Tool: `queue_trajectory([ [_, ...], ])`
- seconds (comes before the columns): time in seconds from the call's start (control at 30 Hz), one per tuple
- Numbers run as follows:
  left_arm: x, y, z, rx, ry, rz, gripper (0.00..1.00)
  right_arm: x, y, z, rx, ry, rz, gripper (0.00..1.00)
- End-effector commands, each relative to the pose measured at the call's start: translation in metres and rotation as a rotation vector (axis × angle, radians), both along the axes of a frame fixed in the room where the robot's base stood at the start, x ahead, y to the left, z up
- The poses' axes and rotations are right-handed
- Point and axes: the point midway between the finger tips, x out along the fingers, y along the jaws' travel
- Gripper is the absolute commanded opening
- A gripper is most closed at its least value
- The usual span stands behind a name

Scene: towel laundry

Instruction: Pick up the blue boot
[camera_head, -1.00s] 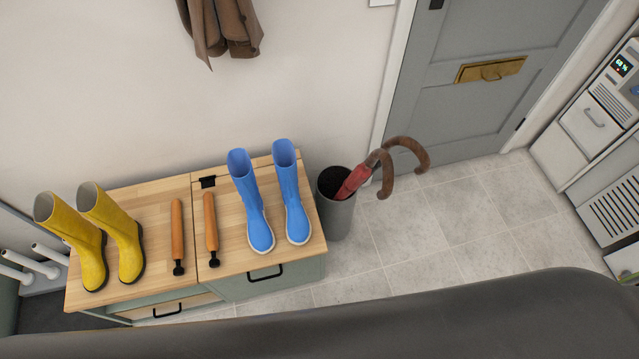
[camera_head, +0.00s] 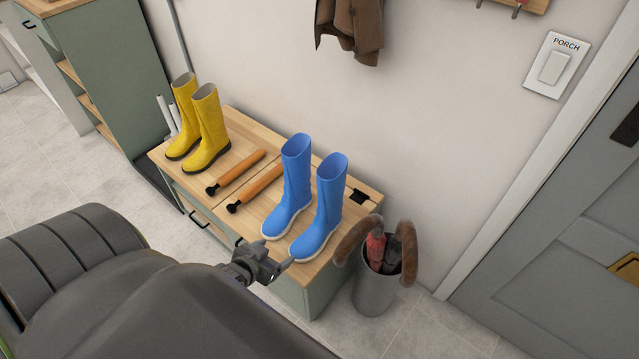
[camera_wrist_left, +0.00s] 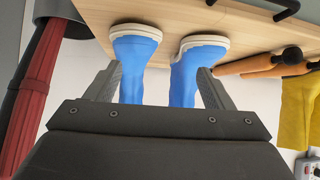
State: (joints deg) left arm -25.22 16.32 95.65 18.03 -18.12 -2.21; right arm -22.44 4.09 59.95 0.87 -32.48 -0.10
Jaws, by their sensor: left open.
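Two blue boots stand upright side by side on the wooden bench top, a left one (camera_head: 290,190) and a right one (camera_head: 322,212) in the head view. My left gripper (camera_head: 278,266) is low in front of the bench, just short of the boots' toes. In the left wrist view, which looks upside down, the open fingers (camera_wrist_left: 157,82) point towards both boots; the boot by the umbrella stand (camera_wrist_left: 135,60) and the other boot (camera_wrist_left: 190,75) show beyond them. I see no grip on either boot. My right gripper is not in view.
A grey umbrella stand (camera_head: 374,294) is close to the bench's right end. A wall is behind; floor is clear at right.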

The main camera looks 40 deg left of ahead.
Motion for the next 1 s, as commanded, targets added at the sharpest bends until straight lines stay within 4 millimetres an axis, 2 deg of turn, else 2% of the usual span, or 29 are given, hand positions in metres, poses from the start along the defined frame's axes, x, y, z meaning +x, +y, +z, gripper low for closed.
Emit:
queue_trajectory([
  [0.03,0.009,-0.004,0.011,-0.004,-0.054,-0.022,0.75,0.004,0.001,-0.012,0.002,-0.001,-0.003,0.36],
  [0.2,0.026,-0.022,0.063,-0.027,-0.185,-0.079,0.75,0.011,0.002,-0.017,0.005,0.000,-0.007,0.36],
  [0.3,0.029,-0.029,0.083,-0.038,-0.228,-0.103,0.75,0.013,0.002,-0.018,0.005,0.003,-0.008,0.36],
  [0.4,0.033,-0.033,0.092,-0.043,-0.250,-0.114,0.75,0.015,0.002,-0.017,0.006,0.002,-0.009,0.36],
  [0.57,0.051,-0.036,0.089,-0.046,-0.259,-0.117,0.75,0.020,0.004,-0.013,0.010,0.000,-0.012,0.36],
  [1.0,0.128,-0.040,0.056,-0.046,-0.256,-0.116,0.75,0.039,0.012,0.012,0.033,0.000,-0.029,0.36],
])
